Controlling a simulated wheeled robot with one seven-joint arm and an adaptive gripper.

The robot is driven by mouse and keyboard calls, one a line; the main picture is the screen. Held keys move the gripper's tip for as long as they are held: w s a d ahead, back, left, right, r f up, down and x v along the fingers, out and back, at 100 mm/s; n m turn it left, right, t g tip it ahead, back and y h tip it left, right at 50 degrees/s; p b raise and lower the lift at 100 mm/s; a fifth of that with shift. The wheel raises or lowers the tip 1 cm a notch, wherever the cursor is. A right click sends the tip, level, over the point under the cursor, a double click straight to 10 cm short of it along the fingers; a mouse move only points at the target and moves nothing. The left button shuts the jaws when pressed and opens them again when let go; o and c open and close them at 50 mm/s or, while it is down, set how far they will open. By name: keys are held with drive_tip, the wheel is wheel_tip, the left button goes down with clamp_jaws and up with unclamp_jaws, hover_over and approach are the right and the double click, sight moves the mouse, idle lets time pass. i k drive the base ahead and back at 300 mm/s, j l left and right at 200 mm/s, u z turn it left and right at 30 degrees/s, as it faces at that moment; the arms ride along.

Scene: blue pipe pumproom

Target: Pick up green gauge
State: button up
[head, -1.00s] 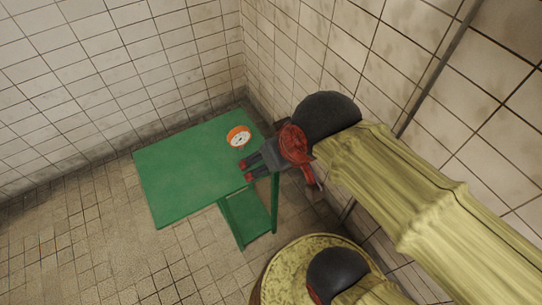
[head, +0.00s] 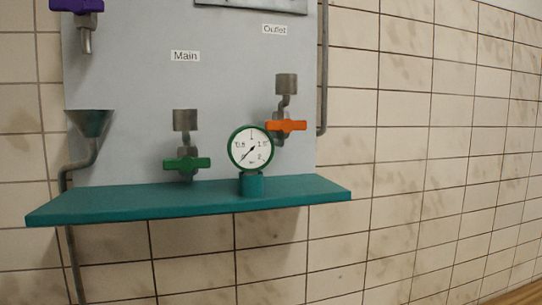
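The green gauge (head: 251,149) has a round white dial with a green rim and stands upright on a short green base. It sits on the teal shelf (head: 120,204), right of the shelf's middle, in front of a grey panel. Its upper right edge is close to the orange valve handle behind it. My gripper is not in view now, so its state is hidden.
The panel (head: 150,95) carries a green valve handle (head: 187,164) under the label Main, an orange valve handle (head: 286,125) under Outlet, a purple handle (head: 76,5) and a funnel with a pipe (head: 89,122). The tiled wall at right (head: 430,130) is bare.

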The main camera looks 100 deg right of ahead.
sight(251, 148)
drive_tip(key=j+z, duration=0.15)
drive_tip(key=z, duration=3)
